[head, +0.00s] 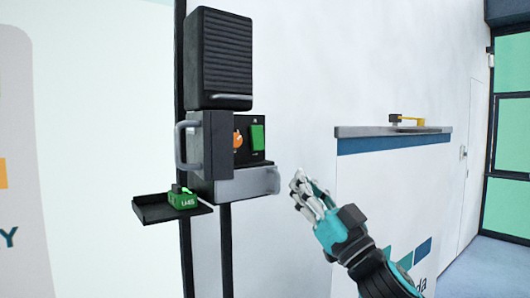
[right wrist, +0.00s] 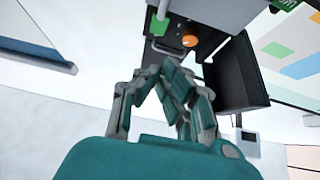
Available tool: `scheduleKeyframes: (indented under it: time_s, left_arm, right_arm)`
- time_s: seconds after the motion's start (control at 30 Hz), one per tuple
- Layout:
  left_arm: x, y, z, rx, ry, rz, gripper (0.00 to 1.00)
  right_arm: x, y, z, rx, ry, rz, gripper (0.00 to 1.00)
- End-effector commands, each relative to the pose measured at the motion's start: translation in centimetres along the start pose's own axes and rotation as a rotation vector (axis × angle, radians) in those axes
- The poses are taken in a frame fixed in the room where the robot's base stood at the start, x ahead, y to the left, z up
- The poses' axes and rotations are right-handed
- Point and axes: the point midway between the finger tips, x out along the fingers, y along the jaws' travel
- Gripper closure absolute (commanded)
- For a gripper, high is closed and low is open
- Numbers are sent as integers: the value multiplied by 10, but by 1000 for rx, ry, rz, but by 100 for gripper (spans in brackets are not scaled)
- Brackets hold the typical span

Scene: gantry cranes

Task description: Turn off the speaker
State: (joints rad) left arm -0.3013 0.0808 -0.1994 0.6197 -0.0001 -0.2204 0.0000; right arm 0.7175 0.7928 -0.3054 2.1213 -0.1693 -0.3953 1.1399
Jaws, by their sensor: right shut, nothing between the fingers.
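The speaker is a tall dark unit (head: 222,50) with a ribbed black upper part, mounted on a stand at the wall. Below it is a control panel with an orange knob (head: 238,139) and a green rectangular switch (head: 257,137). A dark hinged door (head: 217,143) with a grey handle stands open on the panel's left. The orange knob (right wrist: 189,41) and green switch (right wrist: 160,25) also show in the right wrist view. My right gripper (head: 299,178) is shut and empty, to the right of and below the panel, apart from it. My left gripper is not in view.
A small black tray (head: 150,210) with a green labelled box (head: 182,199) juts out at the lower left. A grey ledge under the panel (head: 235,186) sticks out. A white counter with a grey top (head: 385,131) stands at right, bearing a yellow item (head: 406,119).

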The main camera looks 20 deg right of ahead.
Motion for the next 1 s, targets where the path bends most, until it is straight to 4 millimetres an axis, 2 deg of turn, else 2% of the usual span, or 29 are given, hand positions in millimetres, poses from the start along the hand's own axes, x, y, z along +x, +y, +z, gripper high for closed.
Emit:
scheduleKeyframes:
  time_s: [0.2, 0.33, 0.47, 0.8, 1.0]
  left_arm:
    - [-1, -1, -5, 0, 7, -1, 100]
    - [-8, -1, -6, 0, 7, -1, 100]
    - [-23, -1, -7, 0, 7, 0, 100]
    - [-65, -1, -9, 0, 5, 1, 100]
    - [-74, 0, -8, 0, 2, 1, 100]
  right_arm:
    - [1, 1, 0, -1, -1, 2, 100]
    - [12, 1, -2, -1, 0, 3, 100]
    - [34, 1, -5, -1, 0, 3, 100]
    - [106, 1, -4, 0, -1, 3, 100]
    - [123, 2, 20, 1, -2, 4, 100]
